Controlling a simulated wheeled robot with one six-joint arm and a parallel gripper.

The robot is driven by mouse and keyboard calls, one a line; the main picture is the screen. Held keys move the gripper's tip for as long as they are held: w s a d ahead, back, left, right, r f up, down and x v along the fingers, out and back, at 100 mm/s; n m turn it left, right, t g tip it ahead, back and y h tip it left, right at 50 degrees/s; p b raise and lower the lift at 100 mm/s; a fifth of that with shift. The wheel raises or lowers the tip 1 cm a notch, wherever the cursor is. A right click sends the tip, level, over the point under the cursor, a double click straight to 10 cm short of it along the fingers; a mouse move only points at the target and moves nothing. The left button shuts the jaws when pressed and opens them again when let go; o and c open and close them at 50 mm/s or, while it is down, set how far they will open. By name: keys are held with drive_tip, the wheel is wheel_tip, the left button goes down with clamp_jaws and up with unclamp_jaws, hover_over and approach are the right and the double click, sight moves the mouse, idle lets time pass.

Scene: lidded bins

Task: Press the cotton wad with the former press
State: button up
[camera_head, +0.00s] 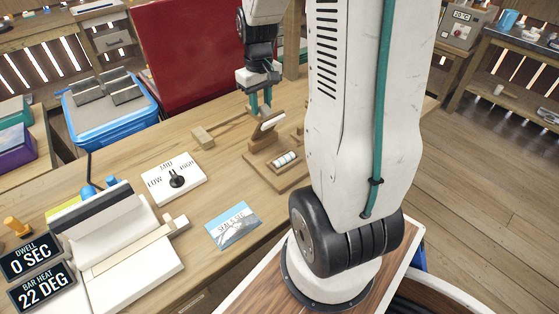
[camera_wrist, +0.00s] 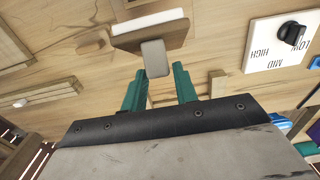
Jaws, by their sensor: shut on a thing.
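The former press shows in the head view as a wooden base (camera_head: 264,172) with a tilted wooden flap (camera_head: 260,139) whose face carries a white pad. The white cotton wad (camera_head: 286,159) lies on the base, in front of the flap and uncovered. My gripper (camera_head: 262,110) is at the top of the flap, with its teal fingers pointing down. In the wrist view, a grey tab (camera_wrist: 155,58) on the flap's wooden board (camera_wrist: 152,38) reaches between my fingers (camera_wrist: 160,85), which are shut on it. The exact contact is partly hidden.
A dial panel (camera_head: 174,180) and a blue-white card (camera_head: 233,226) lie left of the press. A sealer (camera_head: 125,255) and two displays reading 0 SEC and 22 DEG stand at the front left. A red panel (camera_head: 190,55) rises behind. Bare tabletop lies between panel and press.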

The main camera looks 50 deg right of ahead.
drive_tip(key=shift+w+d+r, duration=0.1)
drive_tip(key=shift+w, duration=0.35)
drive_tip(key=shift+w+d, duration=0.15)
drive_tip(key=shift+w, duration=0.75)
drive_tip(key=shift+w+d, duration=0.1)
drive_tip(key=shift+w, duration=0.25)
drive_tip(key=o, duration=0.8)
drive_tip(key=shift+r, duration=3.4)
